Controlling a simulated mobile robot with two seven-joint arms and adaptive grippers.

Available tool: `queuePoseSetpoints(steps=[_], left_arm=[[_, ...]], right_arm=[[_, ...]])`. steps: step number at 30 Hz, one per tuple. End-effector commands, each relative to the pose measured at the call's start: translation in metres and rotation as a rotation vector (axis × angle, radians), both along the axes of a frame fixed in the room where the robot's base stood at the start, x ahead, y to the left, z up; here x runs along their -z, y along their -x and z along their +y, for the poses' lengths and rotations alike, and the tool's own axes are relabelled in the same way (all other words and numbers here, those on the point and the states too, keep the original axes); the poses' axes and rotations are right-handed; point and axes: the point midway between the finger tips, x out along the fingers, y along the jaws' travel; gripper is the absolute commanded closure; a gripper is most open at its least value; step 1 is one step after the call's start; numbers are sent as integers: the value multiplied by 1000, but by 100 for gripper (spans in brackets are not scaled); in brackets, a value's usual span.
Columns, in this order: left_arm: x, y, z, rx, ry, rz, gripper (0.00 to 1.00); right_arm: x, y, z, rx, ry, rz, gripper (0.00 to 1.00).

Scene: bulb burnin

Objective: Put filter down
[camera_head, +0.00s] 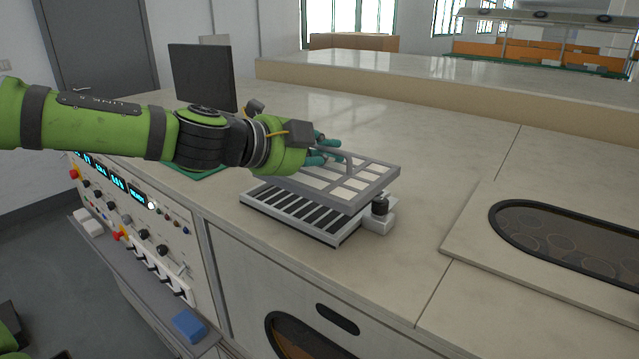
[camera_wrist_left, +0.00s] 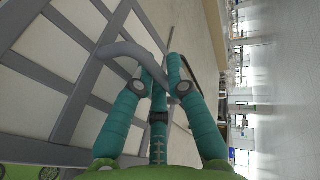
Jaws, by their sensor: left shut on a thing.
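The filter (camera_head: 370,184) is a grey frame with a grid of bars over pale panels and a raised handle. It is in the middle of the head view, over a slatted base unit (camera_head: 290,215) on the counter. It looks slightly raised and offset from the base; whether it touches cannot be told. My left gripper (camera_head: 332,150) has teal fingers and is shut on the filter's curved handle. In the left wrist view, the fingers (camera_wrist_left: 160,80) close around the handle beside the filter grid (camera_wrist_left: 60,60). My right gripper does not show.
A small grey device with a black knob (camera_head: 380,205) stands at the base unit's right corner. A dark screen (camera_head: 203,77) stands behind my arm. A panel with an oval window (camera_head: 565,235) lies at right. Counter (camera_head: 440,150) behind the filter is clear.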

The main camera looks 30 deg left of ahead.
Motion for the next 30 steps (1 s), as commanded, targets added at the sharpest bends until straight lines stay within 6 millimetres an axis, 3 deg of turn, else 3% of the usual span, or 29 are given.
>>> queuePoseSetpoints(steps=[6, 12, 22, 30], left_arm=[[29, -33, 38, -2, 4, 3, 100], [42, -47, 54, 0, 0, 0, 100], [80, -49, 56, 0, 3, 2, 100], [84, -49, 55, 1, -2, -1, 100]], right_arm=[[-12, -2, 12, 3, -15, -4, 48], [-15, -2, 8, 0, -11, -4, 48], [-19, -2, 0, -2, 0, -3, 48], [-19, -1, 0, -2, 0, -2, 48]])
